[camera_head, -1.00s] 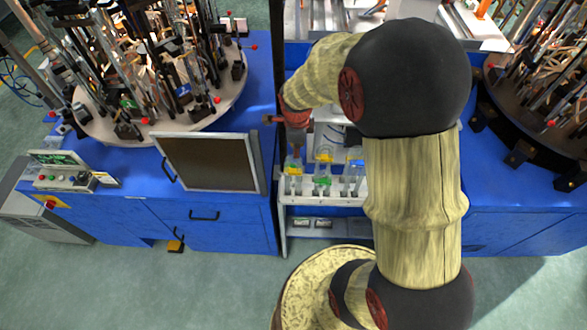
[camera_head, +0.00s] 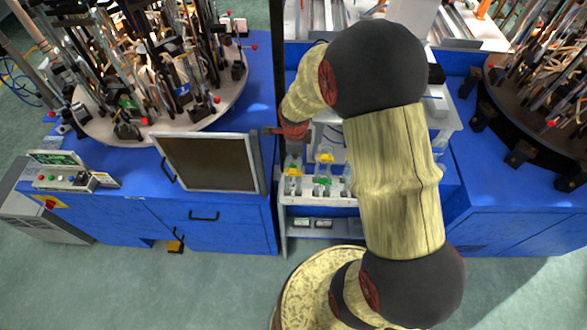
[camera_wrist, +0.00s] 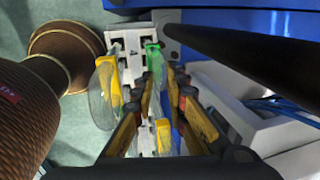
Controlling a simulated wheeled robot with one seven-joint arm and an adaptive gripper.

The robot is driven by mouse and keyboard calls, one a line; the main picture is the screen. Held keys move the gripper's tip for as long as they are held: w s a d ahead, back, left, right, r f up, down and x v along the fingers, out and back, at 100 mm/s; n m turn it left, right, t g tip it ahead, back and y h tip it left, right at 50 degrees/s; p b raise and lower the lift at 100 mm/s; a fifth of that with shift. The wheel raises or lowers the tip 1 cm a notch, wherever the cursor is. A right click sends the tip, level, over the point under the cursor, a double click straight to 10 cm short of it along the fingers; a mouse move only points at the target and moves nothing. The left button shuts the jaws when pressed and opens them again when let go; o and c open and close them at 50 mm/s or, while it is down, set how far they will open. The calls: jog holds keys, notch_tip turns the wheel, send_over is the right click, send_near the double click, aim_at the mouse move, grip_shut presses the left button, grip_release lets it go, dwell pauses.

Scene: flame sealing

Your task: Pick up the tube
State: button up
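Clear tubes or flasks with coloured parts stand in a white rack (camera_head: 312,200) in the head view. One with yellow (camera_head: 293,165) is at the left, and one with yellow and green (camera_head: 324,160) is to its right. In the wrist view, a clear piece with a yellow part (camera_wrist: 107,85) is left of my fingers, and a green-topped one (camera_wrist: 153,58) is beyond. My gripper (camera_wrist: 164,88) is open, its two fingers apart, above the rack. A small yellow part (camera_wrist: 162,135) shows between the fingers; I cannot tell contact. In the head view my gripper (camera_head: 294,148) is small and partly hidden.
A framed dark panel (camera_head: 210,162) stands left of the rack on the blue bench (camera_head: 230,225). A dark vertical post (camera_head: 278,70) is close to my wrist. Round carousels of rods are at the left (camera_head: 150,110) and right (camera_head: 540,110). White equipment (camera_wrist: 235,110) is beside my fingers.

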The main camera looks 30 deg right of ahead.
grip_shut()
notch_tip(320, 180, up, 10)
jog(key=shift+p, duration=0.3)
dwell(0.4)
jog(key=shift+r, duration=0.1)
dwell(0.8)
